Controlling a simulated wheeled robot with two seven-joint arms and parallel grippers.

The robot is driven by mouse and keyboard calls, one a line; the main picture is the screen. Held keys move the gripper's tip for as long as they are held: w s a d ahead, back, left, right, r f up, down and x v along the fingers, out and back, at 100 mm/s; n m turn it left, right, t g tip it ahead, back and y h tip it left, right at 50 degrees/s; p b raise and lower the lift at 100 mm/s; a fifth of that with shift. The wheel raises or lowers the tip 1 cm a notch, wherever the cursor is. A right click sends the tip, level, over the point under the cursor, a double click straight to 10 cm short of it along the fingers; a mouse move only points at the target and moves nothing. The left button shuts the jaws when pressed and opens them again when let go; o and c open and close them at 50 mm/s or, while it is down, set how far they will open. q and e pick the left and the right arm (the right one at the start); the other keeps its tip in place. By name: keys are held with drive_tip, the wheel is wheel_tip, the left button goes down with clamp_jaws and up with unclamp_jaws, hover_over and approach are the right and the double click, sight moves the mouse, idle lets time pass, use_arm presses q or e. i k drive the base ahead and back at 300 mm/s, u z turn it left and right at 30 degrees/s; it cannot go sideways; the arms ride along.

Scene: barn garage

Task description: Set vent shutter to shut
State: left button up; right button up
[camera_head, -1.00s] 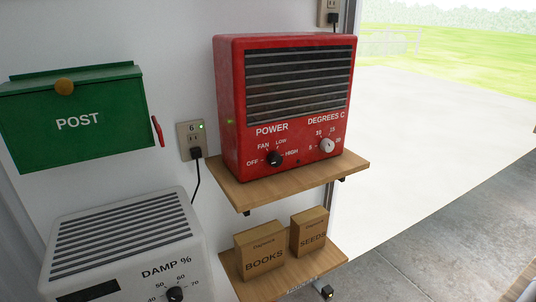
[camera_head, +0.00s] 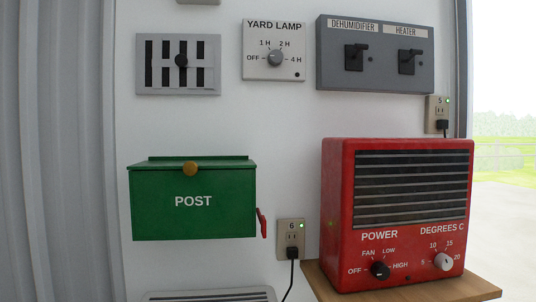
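The vent shutter (camera_head: 205,78) is a grey wall plate at the upper left, above the green post box. It has dark vertical slots between grey slats. Dark openings show between the slats. Neither of my grippers is in view.
Around it are a yard lamp timer (camera_head: 274,58), a grey panel (camera_head: 423,72) with dehumidifier and heater switches, a green post box (camera_head: 193,220), and a red heater (camera_head: 342,210) on a wooden shelf (camera_head: 450,290).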

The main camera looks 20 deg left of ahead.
sight(176, 59)
drive_tip(key=z, duration=2.35)
drive_tip(key=k, duration=2)
drive_tip(key=u, duration=2.7)
drive_tip(key=i, duration=0.5)
drive_tip(key=z, duration=0.05)
